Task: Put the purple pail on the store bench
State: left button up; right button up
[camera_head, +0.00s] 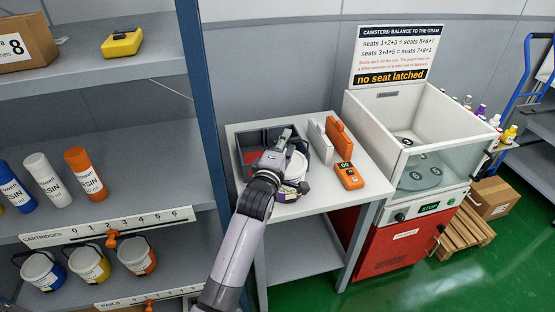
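The purple pail (289,192) has a white lid. It is at the front of a small light-grey bench (350,200), beside a dark tray (241,148) with something red in it. My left gripper (287,136) is over the tray and the pail's left side, and its wrist hides part of both. I cannot tell whether the fingers are open or shut, or whether they touch the pail. Whether this bench is the store bench is not shown by any label. My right gripper is not in view.
Beside the pail are an orange meter (349,176), an orange panel (341,138) and a white panel (320,141). A red-and-white machine (390,240) stands right of the bench. The left shelf unit (205,100) holds cartridges and several pails.

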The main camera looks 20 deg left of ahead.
pick_arm(q)
jog(key=s+b, duration=0.1)
jog(key=s, duration=0.9)
jog(key=shift+s+d, duration=0.2)
jog(key=s+d+f+m+g+h, duration=0.1)
jog(key=s+f+m+g, duration=0.3)
jog(key=f, duration=0.8)
jog(key=s+d+f+m+g, duration=0.15)
jog(key=f+m, duration=0.35)
jog(key=f, duration=0.7)
jog(key=s+d+f+m+g+h, duration=0.15)
jog(key=s+f+m, duration=0.3)
jog(key=f, duration=0.65)
jog(key=s+a+f+m+g+y, duration=0.1)
jog(key=s+a+f+m+g, duration=0.15)
jog(key=s+f, duration=0.85)
jog(key=s+a+f+m+g, duration=0.1)
jog(key=s+f+m+g, duration=0.25)
jog(key=s+f, duration=0.85)
jog(key=s+a+f+g, duration=0.2)
jog(key=s, duration=0.6)
jog(key=s+a+f+m+g, duration=0.1)
jog(key=s+a+f+g, duration=0.1)
jog(key=s, duration=0.6)
jog(key=shift+f+y, duration=0.45)
jog(key=shift+f, duration=0.3)
